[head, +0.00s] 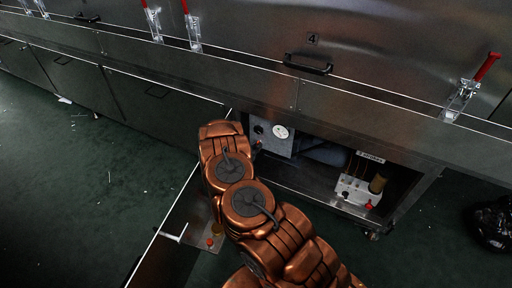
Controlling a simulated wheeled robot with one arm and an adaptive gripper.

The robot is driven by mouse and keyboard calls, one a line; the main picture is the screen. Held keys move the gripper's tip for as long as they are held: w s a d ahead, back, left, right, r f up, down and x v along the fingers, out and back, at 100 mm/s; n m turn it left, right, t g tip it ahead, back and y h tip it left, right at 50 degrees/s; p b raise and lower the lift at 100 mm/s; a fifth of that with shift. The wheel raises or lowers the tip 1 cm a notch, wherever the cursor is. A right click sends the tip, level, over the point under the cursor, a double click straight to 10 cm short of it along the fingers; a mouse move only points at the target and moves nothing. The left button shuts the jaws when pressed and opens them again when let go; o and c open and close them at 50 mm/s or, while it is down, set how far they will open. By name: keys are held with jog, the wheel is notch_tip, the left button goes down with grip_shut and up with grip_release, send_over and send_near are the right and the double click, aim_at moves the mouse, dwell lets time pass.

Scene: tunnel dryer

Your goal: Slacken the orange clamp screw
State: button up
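A small orange-red knob (370,204) sits at the front right of a pale block inside the open lower compartment. A second small orange-red spot (210,243) shows on a plate by the open door, left of my arm. I cannot tell which of them, if either, is the clamp screw. My copper arm reaches up from the bottom of the head view, between these two spots, and bends at the compartment's left side. My gripper cannot be made out; the arm's own links seem to hide it.
The compartment holds a box with a white dial (280,132) and a pale block (346,190) with a brass cylinder (378,184). An open door (160,265) stands at lower left. Red-handled clamps (463,98) line the dryer. A black bag (492,222) lies right. Green floor (90,190) is mostly clear.

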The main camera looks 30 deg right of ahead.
jog(key=shift+o, duration=0.9)
jog(key=shift+s, duration=0.1)
jog(key=v, duration=0.7)
jog(key=shift+a, duration=0.2)
jog(key=shift+r, duration=0.1)
